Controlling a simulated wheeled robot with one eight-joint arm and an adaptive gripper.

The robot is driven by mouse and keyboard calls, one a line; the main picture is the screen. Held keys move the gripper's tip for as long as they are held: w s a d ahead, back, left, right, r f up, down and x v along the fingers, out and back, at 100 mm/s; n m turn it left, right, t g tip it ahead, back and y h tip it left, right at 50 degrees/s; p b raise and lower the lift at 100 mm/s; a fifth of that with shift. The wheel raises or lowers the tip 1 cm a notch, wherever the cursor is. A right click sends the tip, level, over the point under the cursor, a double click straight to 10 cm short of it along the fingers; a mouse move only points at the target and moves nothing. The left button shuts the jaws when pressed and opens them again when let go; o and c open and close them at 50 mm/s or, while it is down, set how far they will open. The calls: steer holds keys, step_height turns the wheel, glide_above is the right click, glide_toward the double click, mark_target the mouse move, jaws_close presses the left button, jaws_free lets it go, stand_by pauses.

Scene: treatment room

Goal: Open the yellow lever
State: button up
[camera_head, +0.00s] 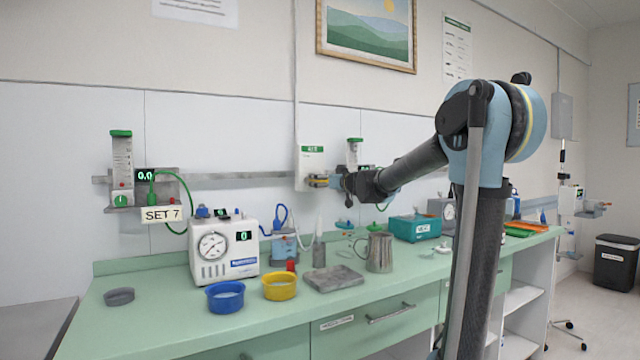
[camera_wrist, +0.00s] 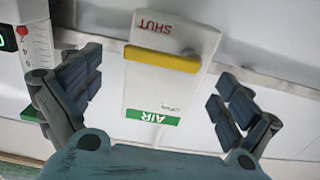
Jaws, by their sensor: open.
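The yellow lever (camera_wrist: 162,59) is a bar across the white box (camera_wrist: 140,92) in the wrist view. Red letters SHUT and a green AIR label on the box appear upside down, with the lever lying beside the word SHUT. In the head view the white box (camera_head: 311,163) is on the wall, with the lever (camera_head: 317,182) partly visible at its lower part. My gripper (camera_wrist: 157,85) is open, its fingers spread on either side of the box, with nothing between them in its hold. In the head view my gripper (camera_head: 338,182) is close in front of the box.
A flowmeter with a green cap (camera_head: 354,152) stands just right of the box, behind my arm. A wall rail (camera_head: 240,181) runs behind. Below, the green counter (camera_head: 150,319) holds a metal jug (camera_head: 379,252), a grey slab (camera_head: 334,278) and a yellow bowl (camera_head: 279,287).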

steer(key=shift+x, duration=2.5)
steer(key=shift+s, duration=0.1)
steer(key=c, duration=1.4)
steer(key=shift+d, duration=0.15)
